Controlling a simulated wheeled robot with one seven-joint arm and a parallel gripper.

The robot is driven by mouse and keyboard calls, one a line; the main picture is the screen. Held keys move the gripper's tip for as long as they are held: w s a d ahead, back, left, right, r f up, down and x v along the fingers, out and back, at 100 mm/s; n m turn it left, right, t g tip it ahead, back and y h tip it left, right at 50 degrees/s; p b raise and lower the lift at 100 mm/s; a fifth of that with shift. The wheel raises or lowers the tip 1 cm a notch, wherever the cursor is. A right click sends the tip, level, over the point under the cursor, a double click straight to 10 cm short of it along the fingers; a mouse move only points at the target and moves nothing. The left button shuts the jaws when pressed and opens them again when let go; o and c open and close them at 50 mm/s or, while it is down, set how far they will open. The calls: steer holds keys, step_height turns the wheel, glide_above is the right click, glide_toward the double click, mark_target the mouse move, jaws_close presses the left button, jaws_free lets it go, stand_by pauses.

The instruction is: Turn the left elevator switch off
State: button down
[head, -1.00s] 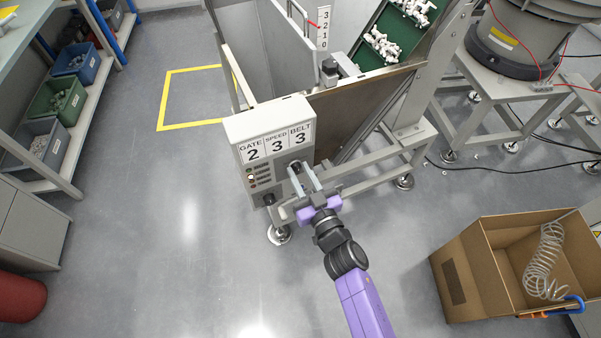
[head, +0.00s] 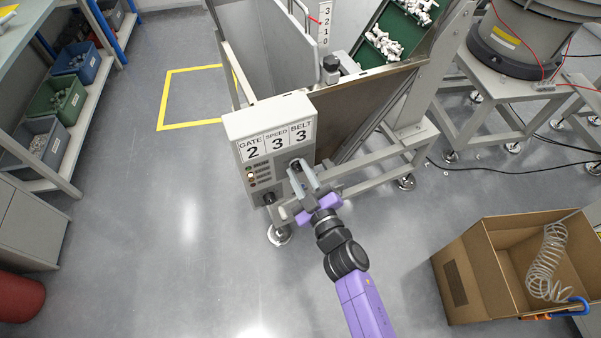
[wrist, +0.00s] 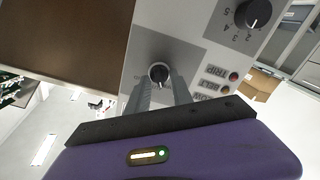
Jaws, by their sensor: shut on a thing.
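The grey control box (head: 268,125) of the elevator carries GATE 2, SPEED 3 and BELT 3 signs. A black rotary switch with a white pointer line (wrist: 158,72) sits on a grey plate on its face. My gripper (head: 304,176) is at the right part of this face, under the signs. In the wrist view the two grey fingers of my gripper (wrist: 162,88) are shut on the switch's sides. The pointer runs toward the bottom of the wrist picture. The switch's label is not readable. In the head view the fingers largely hide the switch.
A numbered dial (wrist: 252,14) and small lamps (wrist: 233,76) marked TRIP, BELT and LOW are near the fingers. A green belt (head: 374,62) with white parts rises behind. A cardboard box (head: 470,262) stands at the right. The floor left of the control box is clear.

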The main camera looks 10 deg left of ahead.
steer(key=shift+f+n+b, duration=0.1)
steer(key=shift+n+b, duration=0.2)
steer(key=shift+n, duration=1)
steer(key=c, duration=1.2)
jaws_free()
steer(key=shift+o, duration=0.2)
steer(key=v, duration=0.8)
steer(key=shift+p, duration=0.4)
steer(key=shift+a, duration=0.1)
